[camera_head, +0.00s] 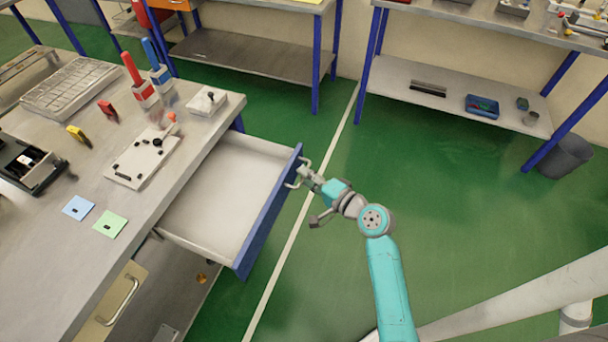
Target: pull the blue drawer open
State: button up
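The blue drawer (268,218) stands far out from under the grey workbench on the left. Its blue front faces right, and its pale inside (225,185) looks empty. A metal handle (295,183) sits on the upper part of the front. My gripper (303,173) is at this handle, reaching it from the right, and overlaps it in the picture. The fingers are too small and too mixed with the handle to tell whether they are shut on it. My teal arm comes up from the lower right.
The workbench (50,230) holds a white plate with fittings (140,160), red and blue upright tools, and blue and green cards. A beige front with a handle (118,300) is below it. Other benches stand behind. The green floor (450,200) to the right is clear.

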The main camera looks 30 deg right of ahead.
jog(key=v, duration=1)
jog(key=shift+s, duration=0.25)
jog(key=s+a+f+n+g+h, duration=0.1)
jog(key=s+a+f+n+h, duration=0.1)
jog(key=s+a+f, duration=0.35)
jog(key=s+a+f+n+g+h, duration=0.1)
jog(key=s+a+f+h, duration=0.1)
jog(key=s, duration=0.6)
jog(key=s+a+r+n, duration=0.2)
jog(key=s+r+n, duration=0.3)
jog(key=s, duration=0.2)
jog(key=s+a+r+n+t, duration=0.1)
jog(key=s+a+r+n, duration=0.1)
jog(key=s+r+n, duration=0.3)
jog(key=s+n, duration=0.1)
jog(key=s, duration=0.2)
jog(key=shift+s+a+r, duration=0.15)
jog(key=shift+a+r, duration=0.1)
jog(key=shift+a, duration=0.05)
